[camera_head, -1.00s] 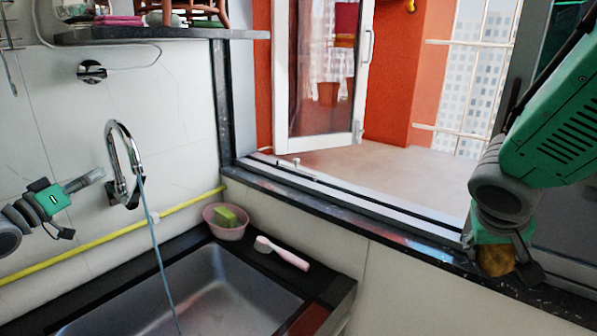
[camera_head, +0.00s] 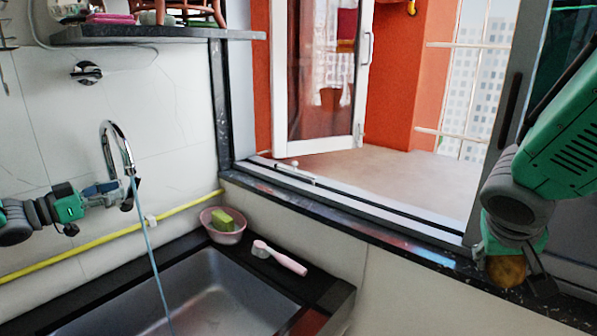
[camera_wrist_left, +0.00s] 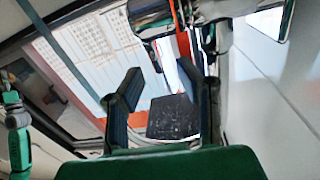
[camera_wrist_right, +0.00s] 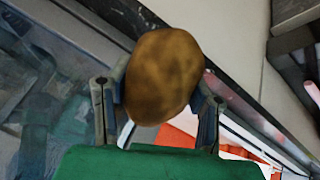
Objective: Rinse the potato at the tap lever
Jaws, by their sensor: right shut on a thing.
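The brown potato (camera_wrist_right: 163,75) is clamped between the fingers of my right gripper (camera_wrist_right: 160,103). In the head view the potato (camera_head: 506,271) is at the far right, by the window sill and away from the sink (camera_head: 215,295). My left gripper (camera_head: 122,190) is at the chrome tap (camera_head: 117,145) on the left wall. In the left wrist view its fingers (camera_wrist_left: 160,72) are apart, with chrome tap parts (camera_wrist_left: 152,16) just beyond the tips. I cannot tell whether they touch. The lever is not clearly distinguishable. A thin blue stream (camera_head: 152,255) runs from the spout into the sink.
A pink bowl (camera_head: 213,234) with a green-yellow sponge (camera_head: 222,220) and a pink brush (camera_head: 280,258) stand on the sink's back edge. A yellow pipe (camera_head: 90,245) runs along the wall below the tap. A shelf (camera_head: 150,33) hangs above. The sink basin looks clear.

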